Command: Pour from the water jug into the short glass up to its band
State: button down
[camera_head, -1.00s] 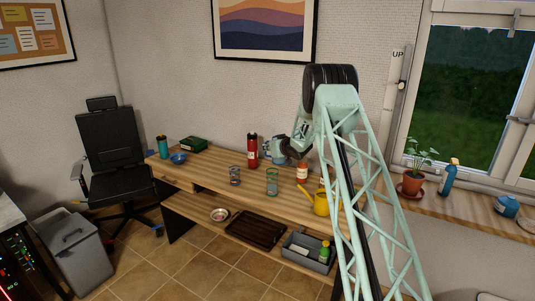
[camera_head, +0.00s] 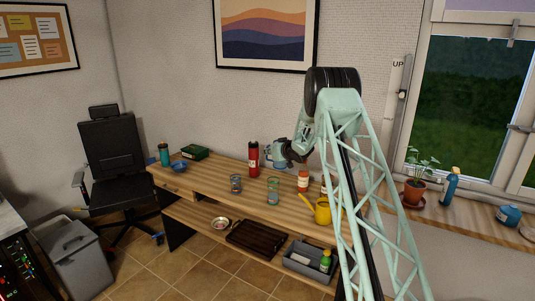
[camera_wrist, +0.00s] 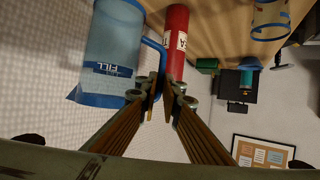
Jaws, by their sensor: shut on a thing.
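The clear blue water jug (camera_head: 276,154) is held above the desk, beside the red bottle. In the wrist view the jug (camera_wrist: 112,45) fills the upper left, with a dark marking and a blue edge. My gripper (camera_head: 293,153) is shut on its blue handle; the fingers (camera_wrist: 160,92) close there in the wrist view. Two glasses stand on the desk: the shorter-looking one (camera_head: 236,184) at left and a taller greenish one (camera_head: 273,191) at right. One banded glass (camera_wrist: 271,20) shows in the wrist view; which one, I cannot tell. The water level is unclear.
A red bottle (camera_head: 253,156) stands behind the glasses. An orange-labelled bottle (camera_head: 303,181) and a yellow watering can (camera_head: 319,210) are at right. A blue bowl (camera_head: 179,166) and green box (camera_head: 195,152) are at left. Bare desk (camera_head: 207,173) lies between bowl and glasses.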

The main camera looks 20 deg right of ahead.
jog(key=shift+a+r, duration=0.1)
jog(key=w+a+r+n+y+b, duration=0.15)
jog(key=a+b, duration=0.55)
jog(key=a, duration=2.4)
jog(key=s+a+f+n+y, duration=0.1)
jog(key=s+a+f, duration=0.3)
jog(key=a+f, duration=0.5)
jog(key=shift+a+f+n+g+y+b, duration=0.25)
jog(key=shift+f+n+g+y+b, duration=0.1)
jog(key=shift+f+y, duration=0.2)
jog(key=shift+r, duration=0.15)
jog(key=d+r+m+y+p, duration=0.3)
jog(key=d+r+m+p, duration=0.1)
jog(key=d+p, duration=0.1)
jog(key=shift+w+d+m+t, duration=0.2)
jog(key=shift+d+m+t, duration=0.25)
jog(key=shift+d, duration=0.15)
